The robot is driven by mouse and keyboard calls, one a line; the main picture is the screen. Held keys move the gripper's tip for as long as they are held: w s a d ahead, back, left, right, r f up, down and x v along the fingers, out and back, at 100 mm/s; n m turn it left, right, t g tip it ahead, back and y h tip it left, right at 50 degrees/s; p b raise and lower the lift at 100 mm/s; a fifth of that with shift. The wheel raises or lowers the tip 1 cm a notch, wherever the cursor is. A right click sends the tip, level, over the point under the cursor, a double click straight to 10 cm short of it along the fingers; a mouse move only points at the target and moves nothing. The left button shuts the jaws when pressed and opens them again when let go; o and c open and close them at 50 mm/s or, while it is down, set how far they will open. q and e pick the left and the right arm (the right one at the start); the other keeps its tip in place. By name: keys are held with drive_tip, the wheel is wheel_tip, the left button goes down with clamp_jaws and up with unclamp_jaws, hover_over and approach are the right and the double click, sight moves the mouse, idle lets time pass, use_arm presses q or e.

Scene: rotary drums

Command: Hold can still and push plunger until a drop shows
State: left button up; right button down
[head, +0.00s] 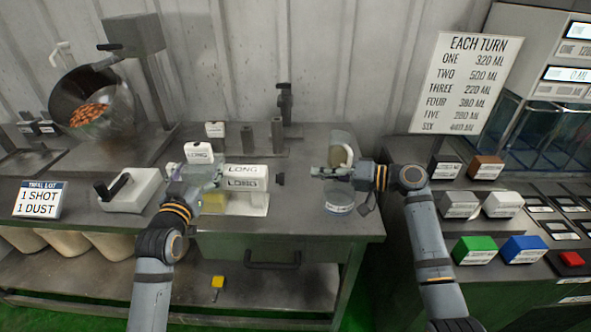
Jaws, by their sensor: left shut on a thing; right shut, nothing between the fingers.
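A white can (246,172) marked LONG lies on its side on a pale cradle (247,205) on the bench. A dark knob (280,179), which looks like the plunger, sticks out of its right end. My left gripper (212,174) is at the can's left end and is shut on it; its fingers hide that end. My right gripper (318,172) is shut and empty, pointing left toward the knob with a gap between them. It passes in front of a clear jar (341,206). No drop can be made out.
A tilted drum (75,90) with brown pieces stands at back left. A white block with a black handle (130,189) and a small LONG-marked box (198,151) stand left. Dark posts (277,134) rise behind the can. Coloured buttons (474,250) fill the right console.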

drive_tip(key=s+d+r+m+g, duration=0.1)
drive_tip(key=s+d+r+g, duration=0.1)
drive_tip(key=d+g, duration=0.3)
drive_tip(key=shift+v, duration=1.15)
drive_tip(key=shift+f, duration=0.15)
approach(282, 179)
drive_tip(key=w+a+f, duration=0.1)
drive_tip(key=a+f, duration=0.2)
drive_tip(key=a, duration=0.2)
drive_tip(key=shift+w+a, duration=0.2)
drive_tip(key=shift+a, duration=0.1)
